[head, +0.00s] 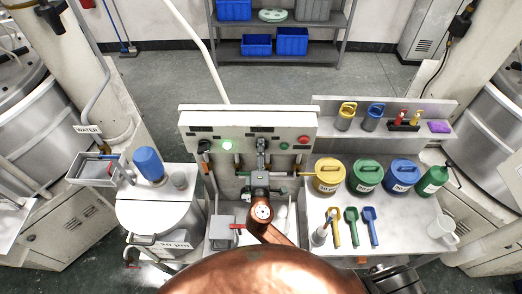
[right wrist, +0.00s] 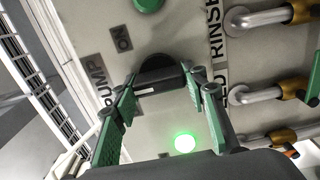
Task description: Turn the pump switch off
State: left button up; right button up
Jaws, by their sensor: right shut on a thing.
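The pump switch is a black rotary knob with a bar handle, on the pale control panel (head: 190,116). In the right wrist view the switch (right wrist: 158,78) sits between my fingers, below the word ON and near the word PUMP. My right gripper (head: 262,145) reaches up to the middle of the panel and hides most of the switch in the head view. In the right wrist view the right gripper's green-padded fingers (right wrist: 160,88) are shut on the handle, one at each end. A green lamp (head: 228,146) glows beside it; it also shows in the wrist view (right wrist: 185,142). My left gripper is out of view.
A black knob (head: 205,145) is at the panel's left, a green button (head: 284,146) and red button (head: 304,140) at its right. Pipes with brass fittings (right wrist: 285,135) run below the panel. Yellow (head: 328,178), green and blue pots crowd the right bench.

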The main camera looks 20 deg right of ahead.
jog(key=o, duration=1.2)
jog(key=shift+c, duration=0.2)
jog(key=shift+s, duration=0.1)
jog(key=v, duration=1.2)
